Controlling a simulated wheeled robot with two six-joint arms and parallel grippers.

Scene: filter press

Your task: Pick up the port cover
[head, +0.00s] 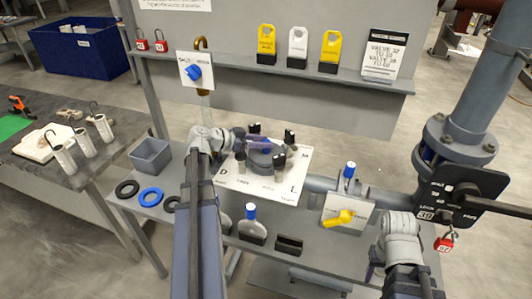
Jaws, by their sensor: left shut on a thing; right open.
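A round dark grey port cover (262,163) is at the middle of the white lettered plate (290,188) on the grey bench. Several black knobs stand around it. My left gripper (252,142) reaches in from the left at the cover's upper side. It is shut on what looks like the cover's raised bluish grip; the exact contact is small and partly hidden. I cannot tell whether the cover is clear of the plate. My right gripper (373,263) is open, low at the right by the bench's front edge, away from the cover.
A grey bin (151,156), a black ring (127,189) and a blue ring (151,196) lie left of my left arm. A valve with a yellow handle (340,217) is to the right. A large pipe (486,80) stands at right.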

